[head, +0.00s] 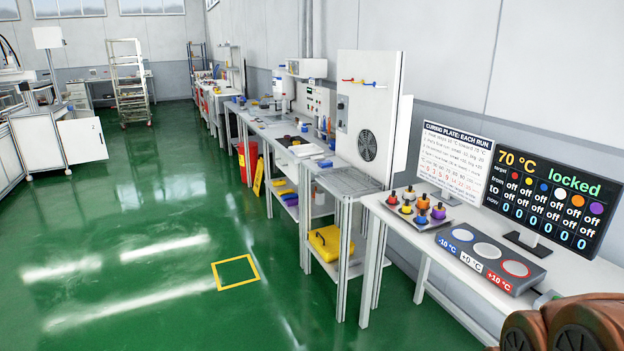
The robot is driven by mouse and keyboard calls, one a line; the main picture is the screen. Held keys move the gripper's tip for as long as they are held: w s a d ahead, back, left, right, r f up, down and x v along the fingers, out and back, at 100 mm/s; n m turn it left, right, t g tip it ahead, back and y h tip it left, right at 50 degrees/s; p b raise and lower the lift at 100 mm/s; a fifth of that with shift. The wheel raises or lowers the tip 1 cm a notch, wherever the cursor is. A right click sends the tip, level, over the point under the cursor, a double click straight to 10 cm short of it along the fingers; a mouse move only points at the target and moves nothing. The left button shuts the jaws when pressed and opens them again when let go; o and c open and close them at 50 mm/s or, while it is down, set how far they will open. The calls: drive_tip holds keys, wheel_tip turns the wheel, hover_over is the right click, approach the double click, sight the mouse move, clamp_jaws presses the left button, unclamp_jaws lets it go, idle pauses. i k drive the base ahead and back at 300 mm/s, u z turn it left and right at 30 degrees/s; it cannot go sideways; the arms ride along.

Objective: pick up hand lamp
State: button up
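I cannot make out a hand lamp for certain in the head view. A small grey-green object (546,299) lies on the near white bench at the lower right, partly hidden behind a brown part that seems to be my arm. It is too covered to name. My gripper is not in view.
The near white bench (455,268) carries a three-button panel (490,258), a tray of coloured knobs (416,212) and two screens. A yellow case (331,241) sits on a low shelf. A red bin (246,168) stands farther back. The green floor at left is clear.

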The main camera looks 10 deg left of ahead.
sight(275, 183)
drive_tip(key=u, duration=0.95)
drive_tip(key=i, duration=1.5)
drive_tip(key=u, duration=0.55)
drive_tip(key=i, duration=1.8)
drive_tip(key=z, duration=1)
drive_tip(key=i, duration=2.2)
drive_tip(key=u, duration=0.7)
drive_tip(key=i, duration=1.35)
drive_tip(key=u, duration=0.25)
